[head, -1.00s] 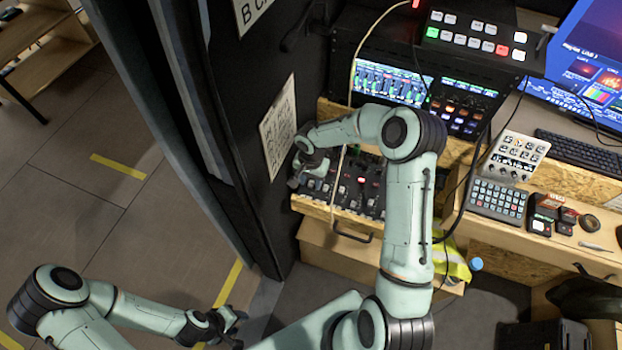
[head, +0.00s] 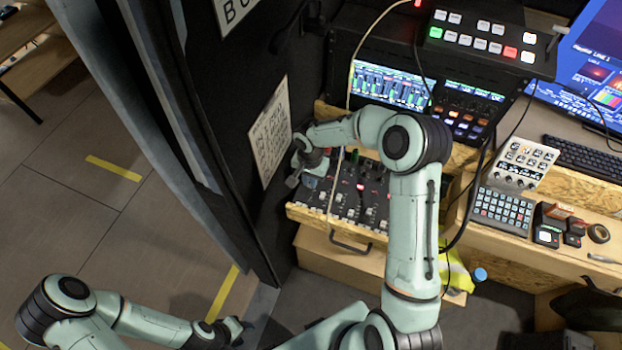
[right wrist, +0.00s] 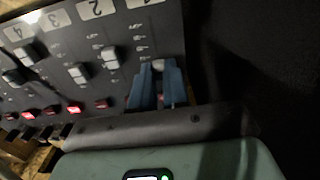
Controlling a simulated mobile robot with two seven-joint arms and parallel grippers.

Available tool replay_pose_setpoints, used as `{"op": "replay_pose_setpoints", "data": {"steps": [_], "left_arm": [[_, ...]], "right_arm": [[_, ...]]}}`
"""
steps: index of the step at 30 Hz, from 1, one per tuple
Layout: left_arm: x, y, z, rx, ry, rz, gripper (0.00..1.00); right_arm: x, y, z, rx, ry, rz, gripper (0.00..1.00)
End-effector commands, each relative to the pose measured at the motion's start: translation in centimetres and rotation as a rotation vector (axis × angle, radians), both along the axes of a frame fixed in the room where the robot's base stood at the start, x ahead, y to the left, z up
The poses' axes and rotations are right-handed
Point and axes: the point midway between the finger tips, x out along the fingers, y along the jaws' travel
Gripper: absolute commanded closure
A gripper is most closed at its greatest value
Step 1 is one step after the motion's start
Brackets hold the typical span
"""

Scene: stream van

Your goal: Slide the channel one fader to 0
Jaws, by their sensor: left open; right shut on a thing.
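The audio mixer (head: 345,200) sits on a wooden drawer-like shelf, with rows of knobs and faders. My right gripper (head: 294,181) is at the mixer's left end in the head view. In the right wrist view, the blue fingers of my right gripper (right wrist: 158,88) are shut around a pale fader cap (right wrist: 158,66) in the strip under the label 1 (right wrist: 140,2). The fingers hide much of this cap and its slot. The neighbouring channel 2 cap (right wrist: 110,57) stands free beside it. My left gripper (head: 238,328) is open and empty, low over the floor.
A black wall panel with a paper sign (head: 270,135) stands close left of my right gripper. A thin cable (head: 343,120) hangs down across the mixer. A keypad (head: 502,210) and a keyboard (head: 585,160) lie on the desk at right.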

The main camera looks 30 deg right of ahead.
Motion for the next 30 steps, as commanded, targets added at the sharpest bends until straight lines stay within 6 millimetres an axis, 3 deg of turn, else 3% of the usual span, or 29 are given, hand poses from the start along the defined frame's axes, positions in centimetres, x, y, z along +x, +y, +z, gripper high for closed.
{"op": "replay_pose_setpoints", "data": {"steps": [6, 7, 9, 20, 23, 30], "left_arm": [[0.1, 0.0, 0.1, 0.000, -0.001, 0.000, 0.57], [0.1, 0.0, 0.1, 0.000, -0.001, 0.000, 0.57], [0.1, 0.0, 0.1, 0.000, -0.001, 0.000, 0.57], [0.1, 0.0, 0.1, 0.000, -0.001, 0.000, 0.57], [0.1, 0.0, 0.1, 0.000, -0.001, 0.000, 0.57], [0.1, 0.0, 0.1, 0.000, -0.001, 0.000, 0.57]], "right_arm": [[0.0, -0.1, 0.0, -0.001, 0.000, 0.000, 1.00], [0.0, -0.1, 0.1, -0.001, 0.000, 0.000, 0.79], [0.0, -0.1, 0.1, -0.001, -0.001, 0.000, 0.58], [0.1, 0.0, 0.5, -0.001, -0.002, 0.000, 0.58], [0.1, 0.0, 1.7, -0.002, -0.004, 0.000, 0.58], [0.2, 0.0, 7.0, -0.002, -0.007, 0.000, 0.58]]}}
